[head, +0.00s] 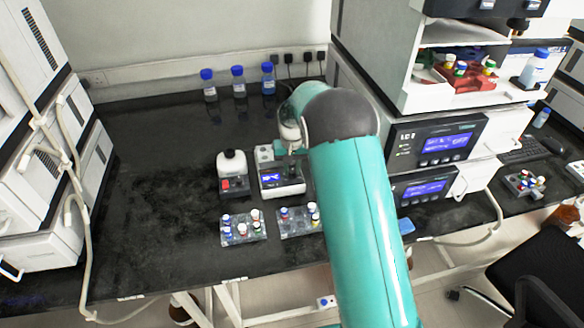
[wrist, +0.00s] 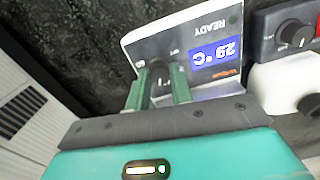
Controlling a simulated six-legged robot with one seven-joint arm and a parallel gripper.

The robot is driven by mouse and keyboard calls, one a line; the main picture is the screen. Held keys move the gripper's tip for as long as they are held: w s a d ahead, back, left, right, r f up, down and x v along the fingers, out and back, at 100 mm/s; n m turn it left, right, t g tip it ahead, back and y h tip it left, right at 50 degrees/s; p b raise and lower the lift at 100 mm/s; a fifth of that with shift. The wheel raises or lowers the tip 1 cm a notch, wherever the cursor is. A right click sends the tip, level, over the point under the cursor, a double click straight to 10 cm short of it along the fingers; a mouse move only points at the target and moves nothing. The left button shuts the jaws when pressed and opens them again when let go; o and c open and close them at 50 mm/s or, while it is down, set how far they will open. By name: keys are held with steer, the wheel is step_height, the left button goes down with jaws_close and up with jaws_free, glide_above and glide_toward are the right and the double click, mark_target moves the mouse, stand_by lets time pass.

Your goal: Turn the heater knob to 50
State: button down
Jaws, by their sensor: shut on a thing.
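The heater (head: 283,190) is a small white unit with a grey top and a blue display, standing on the black bench in the head view. In the wrist view the heater's front panel (wrist: 206,38) appears upside down, with a blue display (wrist: 215,55) that seems to read 29 °C and the word READY. The dark heater knob (wrist: 160,73) sits between the two green fingers of my gripper (wrist: 160,90), which is shut on it. The fingers hide parts of the knob's dial. In the head view my arm partly covers the heater.
A white device with a red-lit front (head: 232,172) stands just left of the heater. Two vial racks (head: 242,233) (head: 298,224) sit in front. Blue-capped bottles (head: 238,82) stand at the back. Instrument stacks (head: 437,140) rise on the right. The bench's left is clear.

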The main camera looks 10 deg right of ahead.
mark_target(292, 171)
steer(key=m, duration=0.3)
steer(key=shift+m, duration=2.2)
steer(key=c, duration=1.2)
jaws_free()
steer(key=shift+c, duration=0.2)
step_height(292, 171, up, 14)
